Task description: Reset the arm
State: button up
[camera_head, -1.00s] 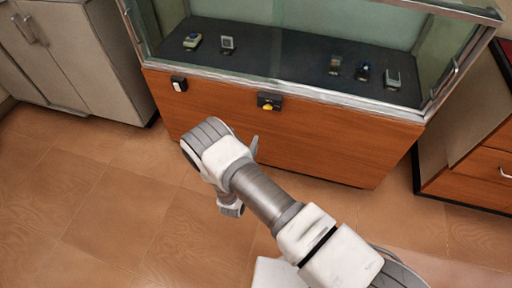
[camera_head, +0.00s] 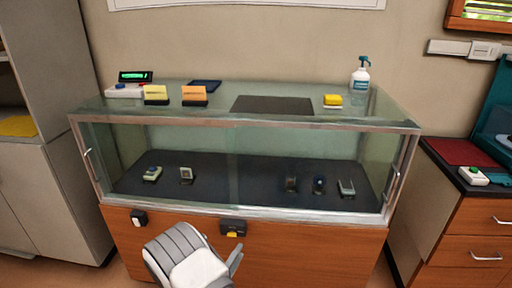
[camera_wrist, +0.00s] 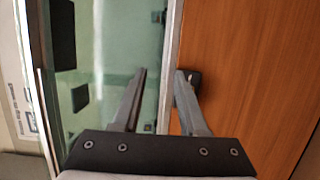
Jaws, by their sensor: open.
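My gripper (camera_wrist: 160,88) shows in the wrist view with its two fingers apart and nothing between them. It is in front of the display case, near the line where the glass meets the wooden base. In the head view my arm's end shows at the bottom, in front of the case's wooden front (camera_head: 310,250); the fingers are mostly hidden there. The glass display case (camera_head: 250,122) stands ahead, with several small devices on its dark inner shelf (camera_head: 235,175).
Cabinets flank the case at left (camera_head: 40,190) and right (camera_head: 470,235).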

jog(key=d+r+m+g+h, duration=0.6)
jog(key=d+r+g, duration=0.2)
jog(key=d+r, duration=0.6)
jog(key=s+d+r+m+g+y, duration=0.2)
jog(key=s+d+r+m+g, duration=0.35)
jog(key=s+d+r, duration=0.45)
jog(key=s+a+r+m+t+y, duration=0.1)
jog(key=s+a+r+y, duration=0.1)
jog(key=s+r+y, duration=0.55)
jog(key=s+a+r+m+t+y, duration=0.1)
jog(key=s+a+r+t+y, duration=0.2)
jog(key=s, duration=0.7)
notch_tip(320, 180, up, 15)
jog(key=d+g+p, duration=0.1)
jog(key=p, duration=1.4)
jog(key=shift+d, duration=0.15)
jog(key=shift+o, duration=0.2)
jog(key=shift+w+r+g+y, duration=0.1)
jog(key=shift+w+g+y, duration=0.05)
jog(key=shift+g+y, duration=0.1)
